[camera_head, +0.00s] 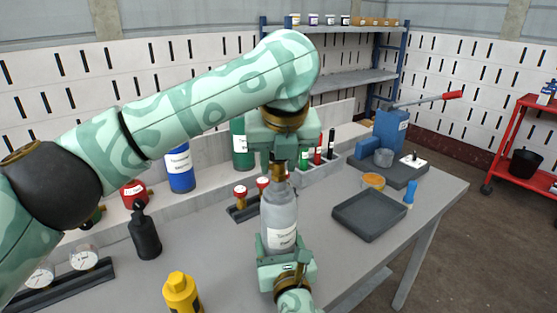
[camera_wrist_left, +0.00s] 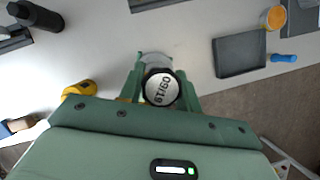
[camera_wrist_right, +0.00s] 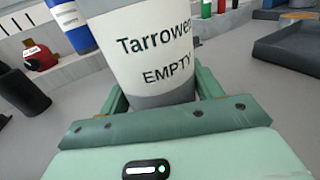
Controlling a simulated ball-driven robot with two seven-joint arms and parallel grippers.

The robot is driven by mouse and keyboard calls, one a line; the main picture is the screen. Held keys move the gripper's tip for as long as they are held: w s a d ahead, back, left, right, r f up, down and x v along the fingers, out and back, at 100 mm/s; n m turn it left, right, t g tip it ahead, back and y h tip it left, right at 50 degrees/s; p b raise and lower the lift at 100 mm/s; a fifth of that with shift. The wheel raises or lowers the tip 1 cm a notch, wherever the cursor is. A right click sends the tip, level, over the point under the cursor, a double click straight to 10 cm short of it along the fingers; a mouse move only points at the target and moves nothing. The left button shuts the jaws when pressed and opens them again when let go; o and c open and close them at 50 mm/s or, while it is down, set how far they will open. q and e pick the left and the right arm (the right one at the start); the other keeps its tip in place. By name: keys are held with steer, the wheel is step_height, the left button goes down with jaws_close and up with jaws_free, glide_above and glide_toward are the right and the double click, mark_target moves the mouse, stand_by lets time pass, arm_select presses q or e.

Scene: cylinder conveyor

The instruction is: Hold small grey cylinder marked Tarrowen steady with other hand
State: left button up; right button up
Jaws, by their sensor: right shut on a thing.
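The small grey cylinder (camera_head: 279,212) stands upright at the front of the bench, with a brass-coloured neck. Its white label reads "Tarrowen EMPTY" in the right wrist view (camera_wrist_right: 155,60). My right gripper (camera_head: 285,246) is shut on its lower body from the near side. My left gripper (camera_head: 278,172) points down from above, its fingers either side of the neck. In the left wrist view a round marked top (camera_wrist_left: 161,88) lies between these fingers, with narrow gaps visible; the left gripper looks open. The cylinder's base is hidden behind the right gripper.
A black bottle (camera_head: 145,235) and yellow bottle (camera_head: 180,292) stand to the left, with gauges (camera_head: 84,257) beyond. A blue cylinder (camera_head: 179,168) and green cylinder (camera_head: 239,145) stand behind. A dark tray (camera_head: 370,215) lies right. Bare bench separates tray and cylinder.

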arm_select(q)
steer(key=shift+c, duration=1.3)
steer(key=n+y, duration=0.1)
steer(key=n, duration=0.4)
steer(key=shift+r+g+y, duration=0.1)
steer(key=shift+g+y, duration=0.2)
steer(key=shift+y, duration=0.1)
steer(key=shift+n, duration=0.5)
steer(key=n+g+y, duration=0.1)
steer(key=n, duration=0.2)
steer(key=n+g, duration=0.1)
steer(key=n, duration=0.2)
steer(key=shift+y, duration=0.4)
steer(key=o, duration=1.1)
